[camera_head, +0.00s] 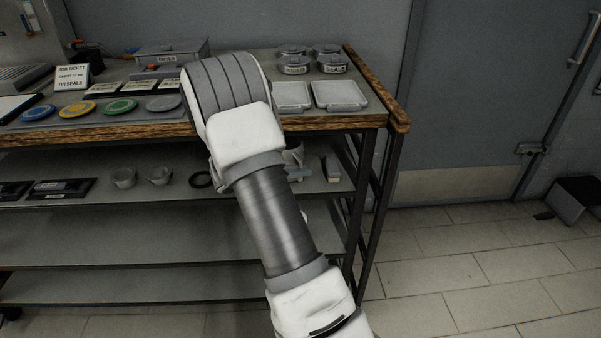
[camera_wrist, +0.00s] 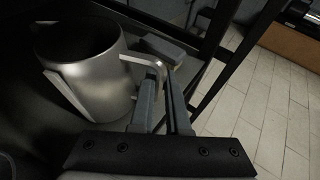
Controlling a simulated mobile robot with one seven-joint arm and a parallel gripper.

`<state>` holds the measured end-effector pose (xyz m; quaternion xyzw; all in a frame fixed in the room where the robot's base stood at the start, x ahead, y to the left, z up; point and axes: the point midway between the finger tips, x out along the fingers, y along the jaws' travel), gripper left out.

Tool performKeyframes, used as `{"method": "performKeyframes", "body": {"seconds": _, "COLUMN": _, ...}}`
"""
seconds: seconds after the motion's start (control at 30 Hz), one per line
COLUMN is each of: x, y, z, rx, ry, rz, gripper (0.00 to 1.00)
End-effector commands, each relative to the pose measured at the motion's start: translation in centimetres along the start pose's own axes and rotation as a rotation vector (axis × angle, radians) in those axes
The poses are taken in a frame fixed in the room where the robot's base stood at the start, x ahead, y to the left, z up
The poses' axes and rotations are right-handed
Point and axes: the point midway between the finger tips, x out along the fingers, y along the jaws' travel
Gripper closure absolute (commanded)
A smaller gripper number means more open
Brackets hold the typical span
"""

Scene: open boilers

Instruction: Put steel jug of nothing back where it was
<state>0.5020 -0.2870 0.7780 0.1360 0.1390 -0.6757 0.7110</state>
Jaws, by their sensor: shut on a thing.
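The steel jug (camera_wrist: 98,85) fills the left of the wrist view, its dark open mouth facing up; no contents show in the dark inside. A pale flat strip runs down its near side. My gripper (camera_wrist: 165,80) is shut on the jug's angular handle, right of its body. In the head view my arm hides the gripper; a small part of a grey vessel, seemingly the jug (camera_head: 294,153), shows beside my arm at the middle shelf's level. Whether its base touches the shelf (camera_head: 325,184) is hidden.
A grey block-like thing (camera_wrist: 171,49) lies just beyond the handle. Rack posts (camera_wrist: 222,70) stand close on the right. Left along the shelf are two small cups (camera_head: 124,178) and a black ring (camera_head: 202,180). The benchtop above holds lidded tins (camera_head: 292,65) and trays (camera_head: 340,95).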

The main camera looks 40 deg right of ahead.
Motion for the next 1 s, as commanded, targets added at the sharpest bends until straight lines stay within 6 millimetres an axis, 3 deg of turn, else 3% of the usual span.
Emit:
{"method": "performKeyframes", "body": {"seconds": 0.2, "x": 0.1, "y": 0.0, "z": -0.2, "rx": 0.001, "ry": -0.001, "rz": 0.000, "gripper": 1.00}}
{"method": "performKeyframes", "body": {"seconds": 0.23, "x": 0.1, "y": 0.0, "z": -0.3, "rx": 0.000, "ry": 0.000, "rz": 0.000, "gripper": 0.85}}
{"method": "performKeyframes", "body": {"seconds": 0.4, "x": 0.1, "y": 0.0, "z": -0.2, "rx": 0.000, "ry": 0.000, "rz": 0.000, "gripper": 0.56}}
{"method": "performKeyframes", "body": {"seconds": 0.77, "x": -0.3, "y": 0.0, "z": 0.2, "rx": 0.001, "ry": 0.000, "rz": 0.001, "gripper": 0.56}}
{"method": "performKeyframes", "body": {"seconds": 1.0, "x": -4.6, "y": 0.1, "z": 0.4, "rx": 0.000, "ry": -0.001, "rz": 0.005, "gripper": 0.56}}
